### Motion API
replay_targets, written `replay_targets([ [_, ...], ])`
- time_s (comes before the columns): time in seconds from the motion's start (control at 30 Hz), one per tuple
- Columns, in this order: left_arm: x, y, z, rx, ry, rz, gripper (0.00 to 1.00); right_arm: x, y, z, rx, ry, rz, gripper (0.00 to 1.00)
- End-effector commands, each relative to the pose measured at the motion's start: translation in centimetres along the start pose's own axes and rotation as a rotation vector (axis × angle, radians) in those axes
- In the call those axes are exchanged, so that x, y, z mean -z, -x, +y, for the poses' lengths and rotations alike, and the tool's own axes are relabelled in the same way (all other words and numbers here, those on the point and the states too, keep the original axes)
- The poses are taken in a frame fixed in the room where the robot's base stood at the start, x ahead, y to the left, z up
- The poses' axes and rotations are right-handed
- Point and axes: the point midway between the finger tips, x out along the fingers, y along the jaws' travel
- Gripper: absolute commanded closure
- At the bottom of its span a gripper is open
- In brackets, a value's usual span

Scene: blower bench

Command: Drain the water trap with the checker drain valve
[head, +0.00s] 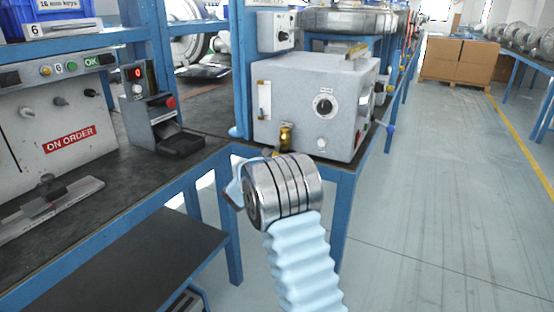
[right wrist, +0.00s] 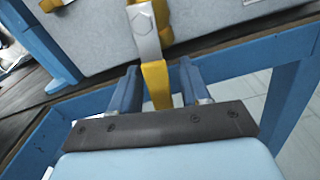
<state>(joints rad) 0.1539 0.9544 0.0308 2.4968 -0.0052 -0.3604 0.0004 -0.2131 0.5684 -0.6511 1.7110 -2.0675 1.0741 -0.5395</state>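The checker (head: 310,100) is a grey box with a dial on the bench. A small brass-coloured fitting (head: 286,137) stands at its lower front; I cannot tell whether it is the water trap. The drain valve (right wrist: 145,30) shows in the right wrist view as a grey metal body with a hex nut and a yellow lever (right wrist: 157,85) pointing down. My right gripper (right wrist: 160,88) is open, its two blue fingers on either side of the lever, with a visible gap at least on the right. My left gripper is out of view.
The bench's blue front rail (right wrist: 250,62) and a blue leg run close to my right gripper. To the left are a small device with a red display (head: 138,75) and an ON ORDER panel (head: 60,120). The floor at right is clear before cardboard boxes (head: 460,60).

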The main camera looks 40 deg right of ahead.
Motion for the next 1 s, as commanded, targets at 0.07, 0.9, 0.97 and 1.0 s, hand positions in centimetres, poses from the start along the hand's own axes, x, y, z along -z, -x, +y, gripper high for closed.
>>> replay_targets([
  [0.07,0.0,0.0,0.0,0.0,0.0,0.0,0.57,-0.1,0.0,0.0,0.0,-0.001,-0.001,0.54],
  [0.9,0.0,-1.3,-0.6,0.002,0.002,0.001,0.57,0.0,12.4,0.1,-0.002,-0.002,0.0,0.54],
  [0.97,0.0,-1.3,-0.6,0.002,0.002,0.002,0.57,0.0,13.1,0.0,-0.001,-0.002,-0.002,0.54],
  [1.0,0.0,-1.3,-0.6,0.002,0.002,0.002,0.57,0.0,13.4,0.0,-0.001,-0.001,-0.002,0.54],
])
